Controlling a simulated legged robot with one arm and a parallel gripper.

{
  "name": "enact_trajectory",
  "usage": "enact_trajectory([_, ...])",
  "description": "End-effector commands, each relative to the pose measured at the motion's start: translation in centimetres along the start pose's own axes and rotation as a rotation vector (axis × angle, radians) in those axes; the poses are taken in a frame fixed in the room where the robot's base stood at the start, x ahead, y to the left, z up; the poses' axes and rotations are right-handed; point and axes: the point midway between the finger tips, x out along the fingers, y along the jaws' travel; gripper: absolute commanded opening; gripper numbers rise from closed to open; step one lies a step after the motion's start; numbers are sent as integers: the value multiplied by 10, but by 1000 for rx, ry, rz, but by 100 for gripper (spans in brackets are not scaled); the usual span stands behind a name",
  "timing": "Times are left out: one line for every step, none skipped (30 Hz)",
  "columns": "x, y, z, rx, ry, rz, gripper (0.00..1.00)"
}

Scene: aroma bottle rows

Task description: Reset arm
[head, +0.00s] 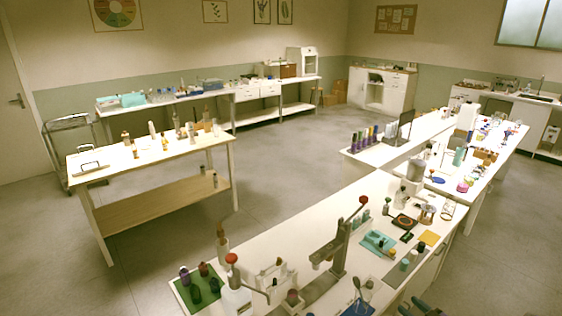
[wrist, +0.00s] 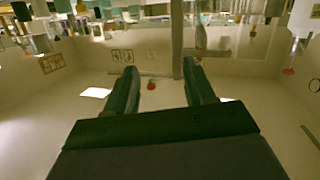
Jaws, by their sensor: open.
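In the wrist view my gripper (wrist: 159,72) shows as two dark green fingers spread well apart. Nothing is held between them; a small red spot (wrist: 151,85) shows in the gap, and how far off it is I cannot tell. The wrist picture looks upside down, with bench tops and bottles along its upper edge. In the head view dark shapes at the bottom edge, right of centre, may be part of my arm, but they are mostly cut off.
A long white bench (head: 280,235) crowded with stands and bottles fills the front right. A green mat (head: 201,289) with dark bottles lies at its near end. A bottle table (head: 110,170) stands at left. Open floor (head: 270,160) lies between them.

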Motion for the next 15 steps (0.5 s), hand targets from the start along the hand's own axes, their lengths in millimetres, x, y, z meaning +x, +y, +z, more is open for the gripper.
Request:
enact_trajectory([8, 9, -13, -32, -52, 20, 54])
enact_trajectory([11, 14, -17, -43, -88, 36, 54])
enact_trajectory([15, 21, -24, -60, -132, 56, 54])
enact_trajectory([17, 25, -28, -69, -165, 72, 54])
enact_trajectory([20, 29, -33, -77, -196, 88, 54])
enact_trajectory([21, 35, -40, -91, -238, 111, 54])
enact_trajectory([23, 38, -46, -99, -269, 127, 54])
enact_trajectory([24, 41, -51, -106, -301, 144, 54])
enact_trajectory([24, 46, -60, -116, -339, 168, 54])
enact_trajectory([24, 48, -66, -121, -368, 185, 54])
enact_trajectory([24, 50, -72, -124, -396, 201, 54])
enact_trajectory([23, 51, -81, -128, -434, 224, 54])
enact_trajectory([22, 52, -87, -130, -461, 241, 54])
enact_trajectory([20, 52, -93, -129, -491, 257, 54])
enact_trajectory([18, 53, -103, -131, -524, 280, 54])
